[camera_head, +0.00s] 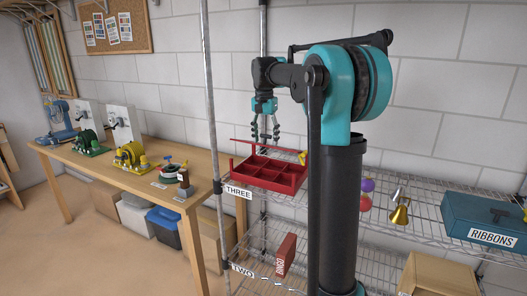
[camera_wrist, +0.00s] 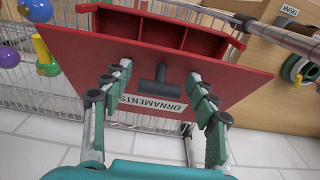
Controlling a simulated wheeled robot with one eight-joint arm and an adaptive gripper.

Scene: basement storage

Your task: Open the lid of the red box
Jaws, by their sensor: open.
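The red box (camera_head: 270,184) sits on the wire shelf labelled THREE, with its inner compartments showing. Its red lid (camera_head: 270,144) appears as a thin strip above the box, seen nearly edge-on and raised from it. In the wrist view the lid (camera_wrist: 95,62) is a broad red panel with a black T-shaped handle (camera_wrist: 157,86) and an ORNAMENTS label. The box's compartments (camera_wrist: 170,30) show beyond the lid's far edge. My gripper (camera_head: 265,134) is at the lid, above the box. In the wrist view my gripper (camera_wrist: 160,75) is open, its fingers on either side of the handle; contact cannot be told.
A teal RIBBONS box (camera_head: 470,219) and golden bells (camera_head: 400,212) stand on the same shelf to the right. A metal shelf post (camera_head: 212,100) rises left of the box. A wooden workbench (camera_head: 130,172) stands further left.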

